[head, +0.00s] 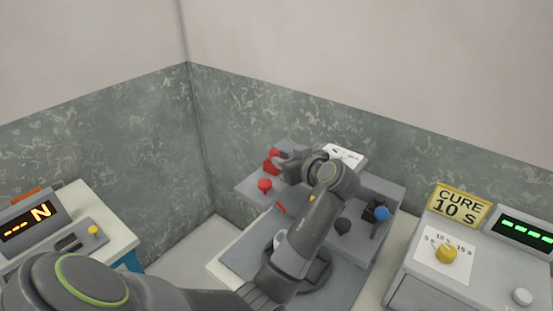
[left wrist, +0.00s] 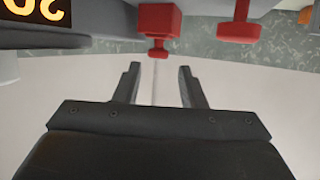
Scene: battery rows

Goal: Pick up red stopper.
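Two red pieces show on the grey console (head: 245,190) in the head view. One is a blocky red piece (head: 272,160) right beside the gripper; the other is a round red knob (head: 265,185) nearer me. In the left wrist view a red block with a small knob (left wrist: 158,22) and a red stem with a wide end (left wrist: 239,28) show at the top edge. I cannot tell which is the stopper. My left gripper (head: 284,166) is at the console's back left. Its fingers (left wrist: 158,88) are apart with nothing between them. My right gripper is out of view.
The console also carries a black knob (head: 342,225), a blue knob (head: 381,213) and a white card (head: 343,153). A CURE 10 S sign (head: 461,205) and yellow dial (head: 446,253) stand right. An N display (head: 27,224) stands left. A wall is close behind.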

